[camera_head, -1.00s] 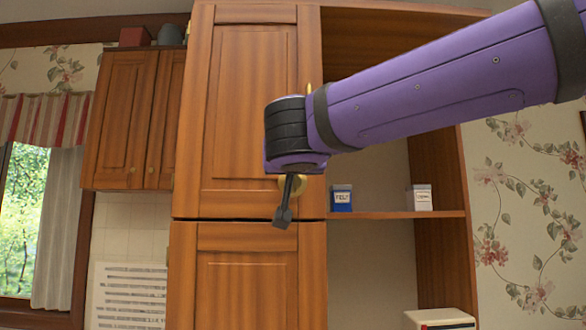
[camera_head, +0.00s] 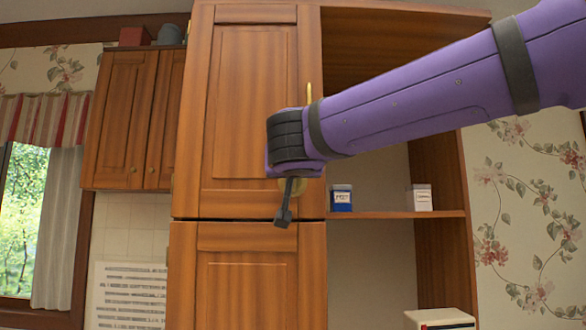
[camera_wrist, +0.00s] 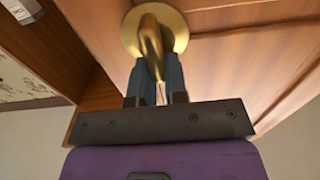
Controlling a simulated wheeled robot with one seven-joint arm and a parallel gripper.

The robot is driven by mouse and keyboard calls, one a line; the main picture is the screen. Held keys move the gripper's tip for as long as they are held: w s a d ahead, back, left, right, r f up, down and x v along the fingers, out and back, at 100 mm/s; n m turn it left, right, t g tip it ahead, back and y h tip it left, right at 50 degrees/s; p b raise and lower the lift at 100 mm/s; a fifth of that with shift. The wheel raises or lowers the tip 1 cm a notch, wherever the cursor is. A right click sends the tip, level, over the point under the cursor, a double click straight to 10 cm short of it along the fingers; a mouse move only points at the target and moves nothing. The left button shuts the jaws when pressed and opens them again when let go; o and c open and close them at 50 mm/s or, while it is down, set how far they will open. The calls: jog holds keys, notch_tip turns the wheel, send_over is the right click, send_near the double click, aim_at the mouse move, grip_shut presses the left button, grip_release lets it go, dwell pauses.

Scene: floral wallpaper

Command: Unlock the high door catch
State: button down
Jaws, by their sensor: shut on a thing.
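The brass door catch (camera_wrist: 152,42) has a round plate and a tapered knob or lever, on the wooden cabinet door. In the wrist view my gripper (camera_wrist: 154,75) is shut on the catch's lever, one finger on each side of it. In the head view the catch's round plate (camera_head: 287,185) shows only in part behind my wrist, low on the right edge of the tall upper door (camera_head: 250,105). My gripper shows there below my purple arm (camera_head: 286,215). The upper door looks closed against its frame.
A lower door (camera_head: 247,285) sits just beneath the upper one. To the right, an open shelf (camera_head: 380,215) holds a blue box (camera_head: 341,199) and a white box (camera_head: 419,198). A brass handle (camera_head: 309,92) stands above the catch.

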aim_at(281, 184)
jog(key=shift+n, duration=0.4)
jog(key=n, duration=0.4)
jog(key=a+f+n, duration=0.1)
jog(key=n, duration=0.4)
jog(key=a+f+n, duration=0.1)
jog(key=n, duration=0.4)
jog(key=shift+a, duration=0.2)
jog(key=shift+f+n, duration=0.15)
jog(key=shift+n, duration=0.85)
jog(key=shift+f+n, duration=0.15)
jog(key=shift+n, duration=0.85)
jog(key=shift+f, duration=0.1)
jog(key=c, duration=1.1)
grip_release()
jog(key=shift+w, duration=0.1)
jog(key=shift+c, duration=0.2)
